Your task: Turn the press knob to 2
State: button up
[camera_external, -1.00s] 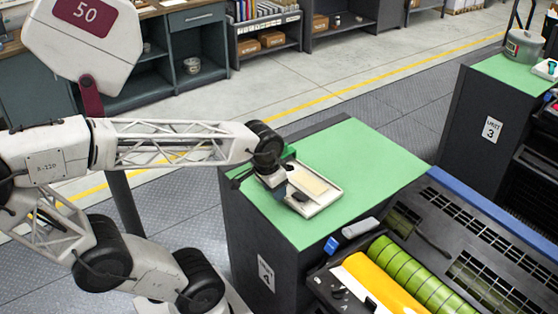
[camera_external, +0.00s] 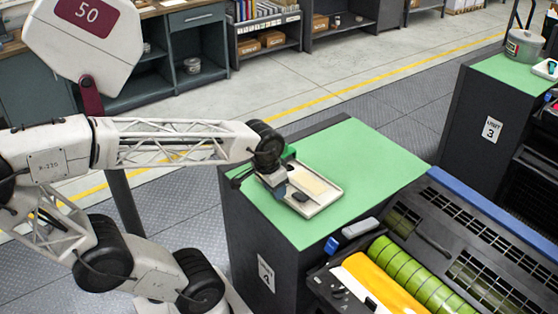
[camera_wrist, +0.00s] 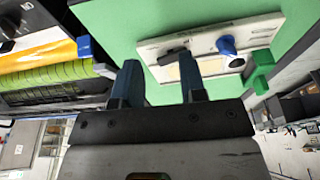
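The press (camera_external: 440,225) stands at lower right in the external view, with green and yellow-orange rollers. Small dark controls (camera_external: 338,293) sit on a panel at its near left end. They look knob-like, but I cannot read numbers or a setting. The press also shows at the left of the wrist view (camera_wrist: 45,75). My gripper (camera_external: 280,188) is over the green-topped cabinet, at the left side of a pale tray (camera_external: 326,203). In the wrist view my gripper (camera_wrist: 160,75) has its two blue fingers apart with nothing seen held between them.
The green cabinet top (camera_external: 375,150) is mostly clear. A blue-and-grey item (camera_external: 358,228) lies at its front edge by the press. A blue cylinder (camera_wrist: 228,46) and a green block (camera_wrist: 262,72) are at the tray in the wrist view. Another unit (camera_external: 480,120) stands at right.

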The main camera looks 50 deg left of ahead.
jog(key=w+a+n+g+h, duration=0.3)
jog(key=w+a+n+g, duration=0.2)
jog(key=w+a+n, duration=0.5)
jog(key=a+n, duration=0.1)
jog(key=a, duration=0.1)
jog(key=shift+w+a+f+h, duration=0.3)
jog(key=shift+w+a+f, duration=0.05)
jog(key=shift+a, duration=0.05)
jog(key=shift+x, duration=3.9)
jog(key=shift+c, duration=0.4)
jog(key=c, duration=0.5)
